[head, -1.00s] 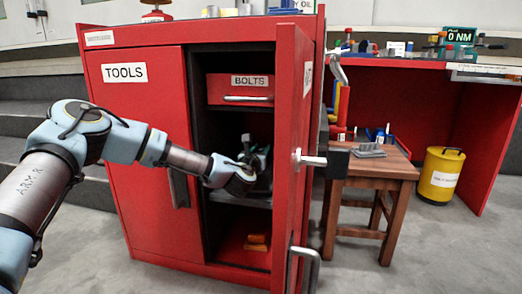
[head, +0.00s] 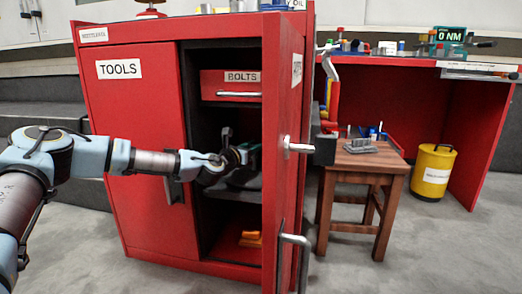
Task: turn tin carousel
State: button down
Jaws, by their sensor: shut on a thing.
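The tin carousel (head: 244,180) shows as a dark grey round plate on the middle shelf of the red cabinet, partly hidden by my wrist and the open door. My gripper (head: 237,154) is inside the cabinet opening, low over the plate. It is shut on a part of the carousel, but the exact point of contact is small and dark. A dark upright piece and something dark green show beside the gripper. I cannot tell any tins apart.
The open red door (head: 285,150) stands close to the right of my gripper. A BOLTS drawer (head: 231,86) is above, and an orange thing (head: 250,238) lies on the lower shelf. The closed TOOLS door (head: 135,150) is left. A wooden stool (head: 360,168) stands right.

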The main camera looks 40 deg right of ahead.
jog(key=shift+m+g+b, duration=0.3)
jog(key=shift+m+g, duration=0.3)
jog(key=shift+g, duration=0.3)
jog(key=c, duration=0.5)
grip_release()
jog(key=p+v, duration=0.4)
jog(key=v, duration=0.6)
jog(key=shift+a+f, duration=0.15)
jog(key=shift+a, duration=0.2)
